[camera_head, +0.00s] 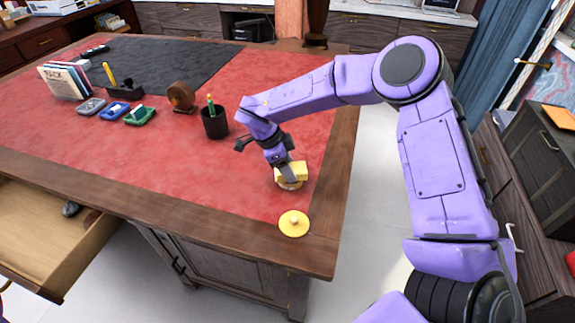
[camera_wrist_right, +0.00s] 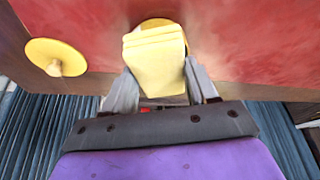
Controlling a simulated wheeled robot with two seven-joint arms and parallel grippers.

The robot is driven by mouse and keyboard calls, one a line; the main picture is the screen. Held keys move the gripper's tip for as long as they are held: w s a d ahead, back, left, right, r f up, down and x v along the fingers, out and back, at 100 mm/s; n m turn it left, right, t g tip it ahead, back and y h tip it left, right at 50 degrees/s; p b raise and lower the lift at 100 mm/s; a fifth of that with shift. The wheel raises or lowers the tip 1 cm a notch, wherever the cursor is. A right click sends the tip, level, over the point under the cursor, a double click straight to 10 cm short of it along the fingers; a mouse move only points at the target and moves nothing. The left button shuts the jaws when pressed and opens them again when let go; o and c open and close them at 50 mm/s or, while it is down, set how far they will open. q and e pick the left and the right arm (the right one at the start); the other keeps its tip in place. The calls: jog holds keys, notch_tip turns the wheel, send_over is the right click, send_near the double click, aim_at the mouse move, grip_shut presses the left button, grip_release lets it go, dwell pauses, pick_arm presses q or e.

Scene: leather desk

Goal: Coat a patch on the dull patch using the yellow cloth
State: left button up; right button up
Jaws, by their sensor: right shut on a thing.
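The yellow cloth (camera_head: 292,170) is a folded pad between the fingers of my right gripper (camera_head: 285,170). In the right wrist view the cloth (camera_wrist_right: 155,62) fills the space between the two grey fingers (camera_wrist_right: 161,85). A round, yellowish-rimmed container (camera_head: 290,185) is directly under the cloth on the red desk top and is mostly hidden by it. I cannot tell whether cloth and container touch. A yellow round lid with a knob (camera_head: 294,223) lies on the wooden border near the front right corner. No dull patch stands out clearly on the red leather. My left gripper is not in view.
A black pen cup (camera_head: 214,124) and a round wooden object (camera_head: 181,97) stand left of my right gripper. Further left are small coloured trays (camera_head: 139,116) and upright books (camera_head: 64,81). The red leather (camera_head: 190,180) front left is clear. A drawer (camera_head: 60,235) is open.

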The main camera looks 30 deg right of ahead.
jog(key=shift+f+p, duration=0.1)
jog(key=shift+p, duration=0.25)
dwell(1.2)
notch_tip(320, 180, up, 7)
jog(key=p, duration=0.7)
jog(key=shift+p, duration=0.35)
dwell(0.3)
